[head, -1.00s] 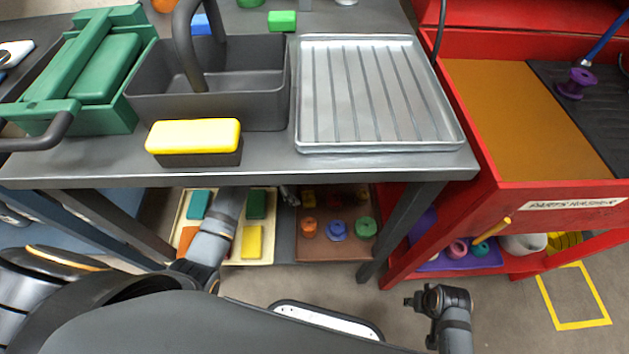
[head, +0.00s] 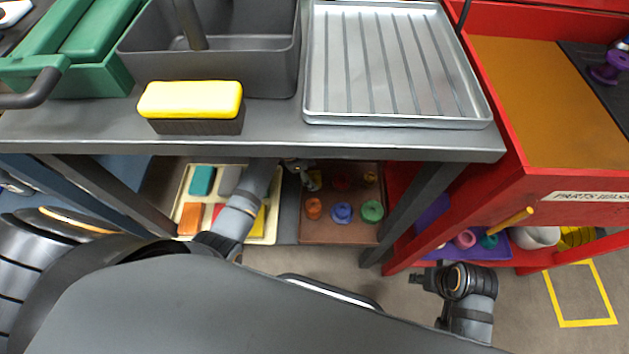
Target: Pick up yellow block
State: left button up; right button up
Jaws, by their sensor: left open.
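A yellow block (head: 259,222) lies in a cream tray (head: 186,190) on the low shelf under the bench, mostly hidden behind my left forearm. My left gripper (head: 308,178) is open, just below the bench edge, up and to the right of the yellow block, between the cream tray and a brown tray (head: 340,232). It is small and partly covered by the bench edge. Teal (head: 202,180), grey (head: 229,180), orange (head: 190,218) and red blocks share the cream tray. My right gripper (head: 424,283) is low at right, its fingers unclear.
A yellow-topped brush (head: 190,100) sits at the bench's front edge (head: 270,145). A red parts washer (head: 530,185) is at right. The brown tray holds several colored parts.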

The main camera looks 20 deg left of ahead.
pick_arm(q)
jog(key=x, duration=0.2)
jog(key=shift+d+f+b, duration=0.15)
jog(key=shift+f+b, duration=0.15)
jog(key=shift+f, duration=0.1)
pick_arm(e)
jog(key=shift+w+a+f+t, duration=0.1)
jog(key=shift+a+f+t, duration=0.1)
jog(key=shift+f, duration=0.25)
jog(key=shift+w+a+f+t, duration=0.1)
jog(key=shift+f+t, duration=0.1)
jog(key=shift+f, duration=0.25)
pick_arm(q)
jog(key=shift+r, duration=0.1)
jog(key=c, duration=1.2)
jog(key=shift+c, duration=0.2)
